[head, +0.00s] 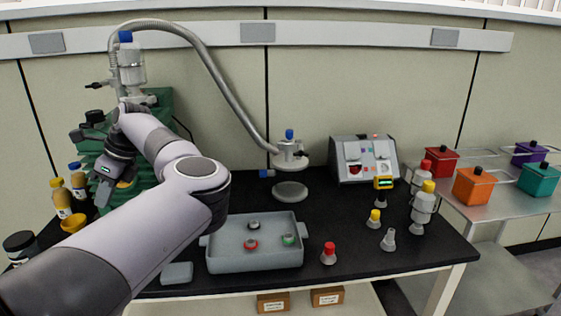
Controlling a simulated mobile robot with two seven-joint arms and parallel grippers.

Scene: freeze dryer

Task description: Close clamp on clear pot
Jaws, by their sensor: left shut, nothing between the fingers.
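A clear, pale pot (131,68) with a blue cap stands at the upper left, above a green rack-like body (158,118). A small dark lever-like part (97,86) sticks out from its left side; I cannot tell if this is the clamp or whether it is closed. My left gripper (103,198) is shut and empty, pointing down in front of the green body, below and left of the clear pot and apart from it. My left arm hides part of the green body and the pot's base. My right gripper is not in view.
A grey hose (222,82) arches from near the pot to a white fitting (289,153). A grey tray (255,262) holds several small caps. A control box (364,158) and flasks (423,207) stand at right.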

